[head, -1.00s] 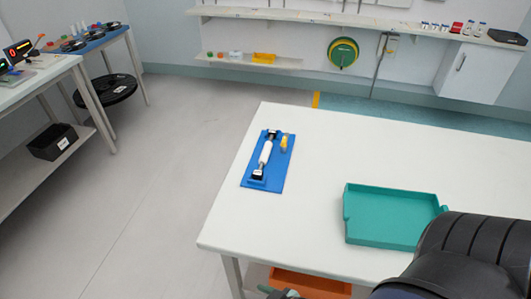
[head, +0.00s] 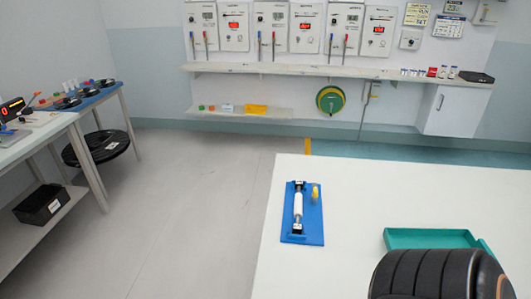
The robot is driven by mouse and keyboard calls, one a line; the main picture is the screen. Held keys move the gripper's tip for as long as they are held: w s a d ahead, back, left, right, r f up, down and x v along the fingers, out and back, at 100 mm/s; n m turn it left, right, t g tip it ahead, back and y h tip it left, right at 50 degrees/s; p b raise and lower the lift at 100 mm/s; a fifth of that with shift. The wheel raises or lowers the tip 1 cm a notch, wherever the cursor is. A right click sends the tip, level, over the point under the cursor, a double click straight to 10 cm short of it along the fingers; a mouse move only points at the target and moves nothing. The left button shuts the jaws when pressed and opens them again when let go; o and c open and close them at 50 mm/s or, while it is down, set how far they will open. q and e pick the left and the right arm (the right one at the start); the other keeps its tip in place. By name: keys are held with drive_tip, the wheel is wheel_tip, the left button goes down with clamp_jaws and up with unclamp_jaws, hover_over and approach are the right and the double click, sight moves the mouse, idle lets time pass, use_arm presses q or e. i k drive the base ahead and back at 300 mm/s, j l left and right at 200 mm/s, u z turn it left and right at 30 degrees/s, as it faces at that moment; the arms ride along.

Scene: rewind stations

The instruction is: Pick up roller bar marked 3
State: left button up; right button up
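A white roller bar (head: 298,205) with dark ends lies lengthwise on a blue board (head: 314,236) on the white table. No number on it is legible at this size. A small yellow-handled item (head: 315,193) sits beside it on the same board. Neither of my grippers shows in the head view. Only a black ribbed part of my own arm shows at the bottom right, apart from the board.
A green tray (head: 400,240) stands on the white table (head: 375,195), right of the board and partly hidden by my arm. Side tables with reels (head: 100,97) stand at the left. A wall shelf (head: 290,68) runs behind. The floor left of the table is clear.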

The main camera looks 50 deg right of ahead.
sight(298, 205)
drive_tip(key=i+j+z, duration=0.2)
drive_tip(key=i, duration=0.35)
drive_tip(key=i+j+z, duration=0.25)
drive_tip(key=i, duration=0.25)
drive_tip(key=i+z, duration=0.15)
drive_tip(key=z, duration=0.3)
drive_tip(key=i+j+z, duration=0.1)
drive_tip(key=z, duration=0.4)
drive_tip(key=i+j+z, duration=0.1)
drive_tip(key=j+z, duration=0.2)
drive_tip(key=z, duration=0.15)
